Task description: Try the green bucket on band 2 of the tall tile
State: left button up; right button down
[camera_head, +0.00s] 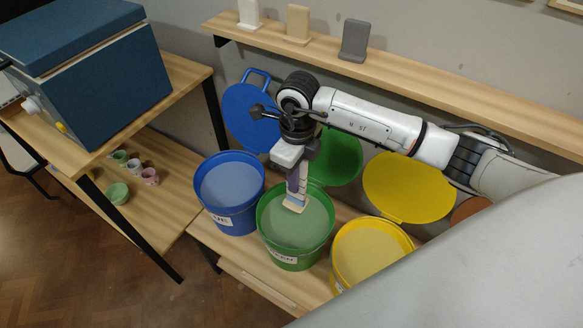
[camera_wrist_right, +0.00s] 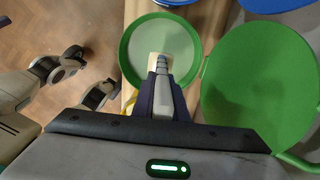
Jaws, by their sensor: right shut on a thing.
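The green bucket (camera_head: 268,250) stands open on the low bench, filled with pale green glaze. It also shows in the right wrist view (camera_wrist_right: 124,58). My right gripper (camera_head: 297,188) is over it, pointing down. It is shut on a pale tile (camera_head: 295,204), whose lower end shows beyond the fingers. In the right wrist view the tile (camera_wrist_right: 160,66) looks ridged and lies in front of the pale glaze. I cannot tell whether it touches the glaze. The fingers hide much of the tile.
A blue bucket (camera_head: 232,219) stands left of the green one, a yellow bucket (camera_head: 340,268) right. Blue, green (camera_head: 338,160) and yellow (camera_head: 408,188) lids lean behind. A wall shelf (camera_head: 420,84) holds white, beige and grey tiles. A side table (camera_head: 190,76) carries a blue-lidded box.

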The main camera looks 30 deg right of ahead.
aim_at(296, 204)
jog(key=shift+f, duration=0.45)
notch_tip(296, 204, down, 10)
jog(key=b, duration=0.7)
jog(key=shift+f, duration=0.15)
jog(key=shift+f+b, duration=2.35)
jog(key=shift+f, duration=0.4)
jog(key=shift+r, duration=0.1)
